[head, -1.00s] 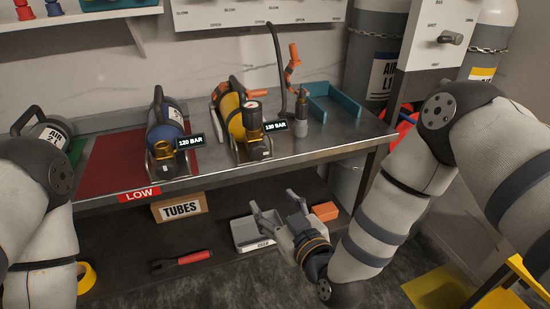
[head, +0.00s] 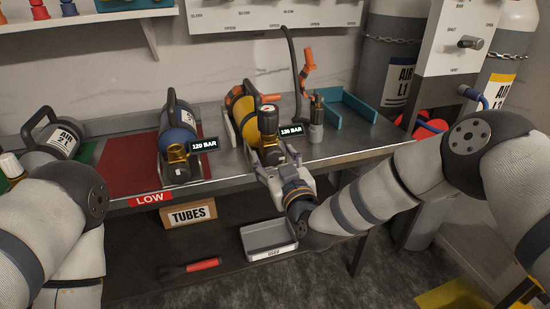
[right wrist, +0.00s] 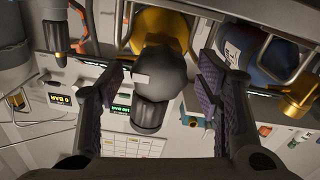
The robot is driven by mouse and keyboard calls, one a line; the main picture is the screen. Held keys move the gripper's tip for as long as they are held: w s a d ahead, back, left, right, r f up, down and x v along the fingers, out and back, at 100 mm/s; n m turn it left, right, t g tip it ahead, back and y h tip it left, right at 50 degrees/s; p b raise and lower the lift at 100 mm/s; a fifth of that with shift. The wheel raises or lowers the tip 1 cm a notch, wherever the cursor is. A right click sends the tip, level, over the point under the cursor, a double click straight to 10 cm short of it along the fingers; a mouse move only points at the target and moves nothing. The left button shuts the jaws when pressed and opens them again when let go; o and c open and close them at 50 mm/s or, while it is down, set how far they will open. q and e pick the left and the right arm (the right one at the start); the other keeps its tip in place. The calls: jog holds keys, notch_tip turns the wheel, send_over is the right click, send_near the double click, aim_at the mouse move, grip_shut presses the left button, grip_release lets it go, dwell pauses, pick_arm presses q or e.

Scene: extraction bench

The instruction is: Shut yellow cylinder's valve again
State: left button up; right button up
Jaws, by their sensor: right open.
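The yellow cylinder (head: 242,110) lies in its cradle on the bench, with a gauge and brass valve fittings at its near end. In the right wrist view its yellow body (right wrist: 165,30) shows behind a dark round part (right wrist: 160,75) and a ribbed black knob (right wrist: 148,115). My right gripper (head: 270,163) is open just in front of that valve end. In the right wrist view its two fingers (right wrist: 163,82) stand on either side of the dark round part, apparently without gripping it. The gripper partly hides the valve in the head view. My left gripper is out of view.
A blue cylinder (head: 177,125) lies to the left, with a 120 BAR label. A grey-labelled AIR cylinder (head: 62,137) is farther left. A torch-like tool (head: 316,120) and teal tray (head: 362,107) stand to the right. A grey tray (head: 268,240) sits below.

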jog(key=shift+r, duration=0.1)
jog(key=shift+c, duration=0.5)
jog(key=c, duration=1.1)
jog(key=shift+o, duration=0.2)
